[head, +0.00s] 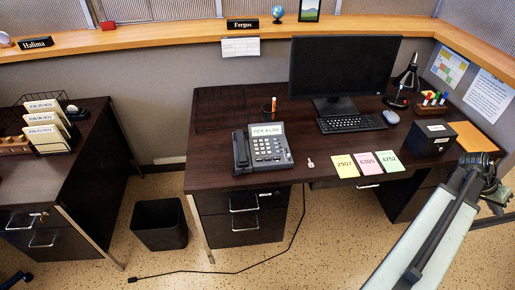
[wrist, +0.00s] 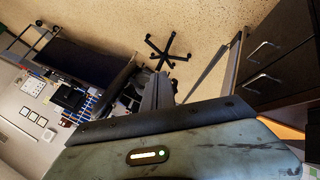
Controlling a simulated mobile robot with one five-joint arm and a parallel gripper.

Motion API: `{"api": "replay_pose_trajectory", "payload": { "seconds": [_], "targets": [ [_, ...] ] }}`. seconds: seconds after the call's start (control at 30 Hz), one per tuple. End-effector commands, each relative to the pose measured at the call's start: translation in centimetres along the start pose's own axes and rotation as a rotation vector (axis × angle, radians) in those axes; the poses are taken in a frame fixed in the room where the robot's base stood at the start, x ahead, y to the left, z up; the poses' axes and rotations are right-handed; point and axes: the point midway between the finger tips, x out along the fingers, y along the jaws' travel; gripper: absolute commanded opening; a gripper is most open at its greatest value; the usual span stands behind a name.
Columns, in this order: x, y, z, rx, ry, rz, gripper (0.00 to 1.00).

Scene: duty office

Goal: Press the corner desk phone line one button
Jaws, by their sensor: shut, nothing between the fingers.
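The desk phone (head: 268,148) sits on the left part of the dark corner desk (head: 215,110) in the head view. It is dark, with a handset on its left, a lit pale-green screen that seems to read "PICK A LINE", and a keypad of light keys. Which key is line one is too small to tell. My arm rises from the lower right and ends over the desk's right side, well apart from the phone. My gripper (wrist: 158,90) seems to show in the wrist view as a dark grey shape, shut and empty. The phone is not in the wrist view.
A black box (head: 435,136) stands near my arm. A bin (head: 159,224) and a cable lie left on the floor.

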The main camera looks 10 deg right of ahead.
Motion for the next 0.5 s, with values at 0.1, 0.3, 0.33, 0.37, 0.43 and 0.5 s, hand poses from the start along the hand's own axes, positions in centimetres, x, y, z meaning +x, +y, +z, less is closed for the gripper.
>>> {"api": "replay_pose_trajectory", "payload": {
  "seconds": [0.1, 0.3, 0.33, 0.37, 0.43, 0.5],
  "targets": [
    [0.0, 0.0, 0.0, 0.0, 0.0, 0.0, 0.0],
    [-1.3, -2.2, 0.3, -0.025, 0.0, -0.029, 0.0],
    [-2.0, -3.2, 0.5, -0.038, 0.0, -0.044, 0.0],
    [-2.8, -4.5, 0.8, -0.053, -0.001, -0.062, 0.0],
    [-5.1, -8.1, 1.7, -0.098, -0.005, -0.113, 0.0],
    [-7.9, -12.0, 3.0, -0.155, -0.009, -0.17, 0.0]
  ]
}}
